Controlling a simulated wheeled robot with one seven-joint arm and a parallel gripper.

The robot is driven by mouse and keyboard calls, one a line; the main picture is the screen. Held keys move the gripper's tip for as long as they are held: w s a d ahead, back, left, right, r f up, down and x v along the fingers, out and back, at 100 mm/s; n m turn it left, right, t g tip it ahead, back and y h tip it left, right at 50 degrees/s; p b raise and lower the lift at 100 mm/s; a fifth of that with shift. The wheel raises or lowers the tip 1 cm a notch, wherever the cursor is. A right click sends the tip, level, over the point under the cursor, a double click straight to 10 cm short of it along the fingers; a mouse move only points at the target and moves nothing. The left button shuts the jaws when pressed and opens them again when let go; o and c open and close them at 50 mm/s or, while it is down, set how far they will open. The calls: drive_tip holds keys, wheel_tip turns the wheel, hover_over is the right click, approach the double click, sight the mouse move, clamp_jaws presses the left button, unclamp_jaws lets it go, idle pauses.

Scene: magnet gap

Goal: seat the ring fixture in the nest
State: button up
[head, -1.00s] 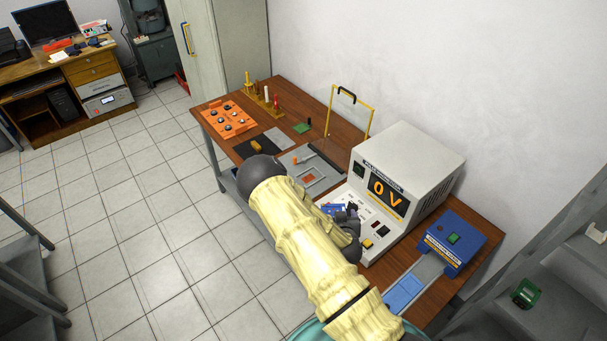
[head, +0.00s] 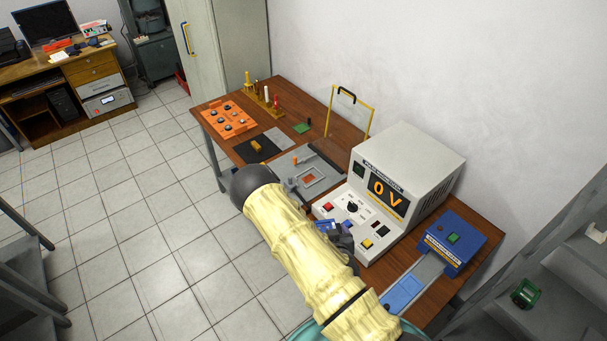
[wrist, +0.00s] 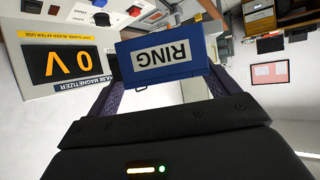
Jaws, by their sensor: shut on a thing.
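The ring fixture (wrist: 165,62) is a blue block with a white label reading "RING", upside down in the wrist view. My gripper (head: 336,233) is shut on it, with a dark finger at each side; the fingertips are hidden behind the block. In the head view a small blue part of the fixture (head: 322,226) shows beside the gripper, in front of the magnetizer. A grey plate with a raised rectangular frame (head: 303,187) around an orange patch lies on the bench, left of the magnetizer; it looks like the nest. The frame appears empty.
The pulse magnetizer (head: 425,160) reads 0 V and stands close behind my gripper. A yellow upright frame (head: 369,123) rises behind the grey plate. An orange board (head: 228,117) is at the bench's far left. A blue box (head: 456,235) with a slide stands at right.

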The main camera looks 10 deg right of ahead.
drive_tip(key=d+f+b, duration=0.3)
drive_tip(key=f+b, duration=0.5)
drive_tip(key=d+f+b, duration=0.4)
drive_tip(key=f+b, duration=0.4)
drive_tip(key=shift+w+r, duration=0.1)
